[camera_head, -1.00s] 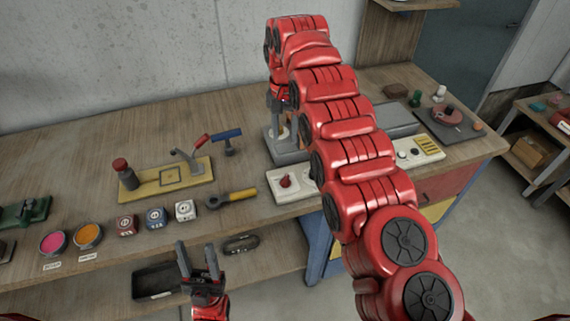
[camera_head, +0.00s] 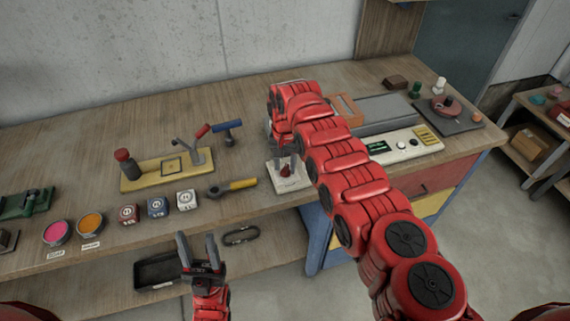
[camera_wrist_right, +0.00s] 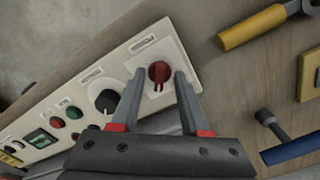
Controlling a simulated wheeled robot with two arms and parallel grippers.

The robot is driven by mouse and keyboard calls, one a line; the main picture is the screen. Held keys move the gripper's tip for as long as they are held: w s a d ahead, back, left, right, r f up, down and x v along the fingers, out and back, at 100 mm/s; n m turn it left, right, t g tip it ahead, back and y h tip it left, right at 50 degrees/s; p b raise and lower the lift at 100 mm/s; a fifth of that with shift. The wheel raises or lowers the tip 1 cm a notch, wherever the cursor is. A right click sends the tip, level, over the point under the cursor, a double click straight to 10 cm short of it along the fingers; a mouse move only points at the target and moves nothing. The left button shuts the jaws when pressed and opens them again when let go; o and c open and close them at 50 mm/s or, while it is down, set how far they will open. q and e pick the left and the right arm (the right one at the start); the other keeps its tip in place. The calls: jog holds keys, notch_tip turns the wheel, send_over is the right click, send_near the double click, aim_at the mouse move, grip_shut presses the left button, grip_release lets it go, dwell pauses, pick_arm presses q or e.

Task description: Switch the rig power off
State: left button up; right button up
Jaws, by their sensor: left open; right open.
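The rig's cream control panel (camera_head: 412,148) stands at the front of the bench, partly behind my right arm. Its red rotary switch (camera_head: 286,171) sits at the panel's left end; it also shows in the right wrist view (camera_wrist_right: 159,72). My right gripper (camera_wrist_right: 160,92) is open, with its fingertips on either side of the red switch, close to the panel face; I cannot tell whether they touch. In the head view the right fingers are mostly hidden by the arm. My left gripper (camera_head: 198,248) is open and empty, pointing up in front of the lower shelf.
A black knob (camera_wrist_right: 106,101), several buttons and a small green display (camera_wrist_right: 41,139) are beside the switch. A yellow-handled tool (camera_head: 233,187) lies left of the panel, near a yellow fixture (camera_head: 165,170). Dice-like blocks (camera_head: 158,207) and colour pots (camera_head: 57,232) line the front edge.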

jog(key=shift+s+f, duration=0.1)
jog(key=shift+f, duration=0.3)
jog(key=shift+c, duration=0.3)
grip_shut()
